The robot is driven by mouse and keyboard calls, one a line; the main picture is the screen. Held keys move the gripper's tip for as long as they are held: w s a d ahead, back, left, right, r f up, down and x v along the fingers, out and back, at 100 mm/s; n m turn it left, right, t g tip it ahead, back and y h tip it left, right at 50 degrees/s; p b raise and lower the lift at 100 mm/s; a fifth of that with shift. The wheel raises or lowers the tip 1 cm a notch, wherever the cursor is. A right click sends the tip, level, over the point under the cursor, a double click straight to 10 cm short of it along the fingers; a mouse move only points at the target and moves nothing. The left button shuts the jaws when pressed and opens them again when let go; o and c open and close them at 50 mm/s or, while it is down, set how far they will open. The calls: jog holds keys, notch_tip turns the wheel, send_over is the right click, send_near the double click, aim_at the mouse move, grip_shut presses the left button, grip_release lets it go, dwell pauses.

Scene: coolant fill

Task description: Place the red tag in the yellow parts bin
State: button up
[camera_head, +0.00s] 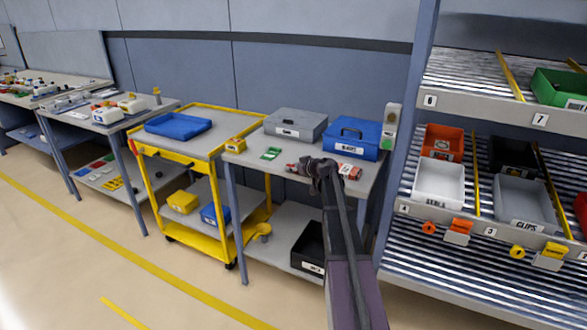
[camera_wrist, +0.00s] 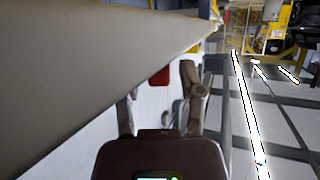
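My gripper (camera_head: 318,170) is over the front part of the grey table (camera_head: 262,172). In the wrist view my gripper (camera_wrist: 159,92) has its two fingers spread apart. A flat red piece (camera_wrist: 160,77) shows beyond the gap between them, partly cut off by a large pale surface; I see no contact. In the head view a red tag with a white label (camera_head: 348,171) lies right of my gripper, and small red parts (camera_head: 293,167) lie left of it. A yellow bin (camera_head: 183,202) is on the cart's lower shelf. A smaller yellow container (camera_head: 235,145) is at the table's left edge.
A grey case (camera_head: 296,124) and a blue case (camera_head: 351,138) stand at the table's back. A green tag (camera_head: 271,153) lies left of centre. The yellow cart (camera_head: 168,232) carries a blue tray (camera_head: 178,125). A shelf rack (camera_head: 475,185) with several bins stands right.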

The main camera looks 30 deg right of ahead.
dwell(0.4)
jog(key=shift+r, duration=0.2)
jog(key=p+v, duration=0.5)
jog(key=v, duration=0.7)
dwell(0.4)
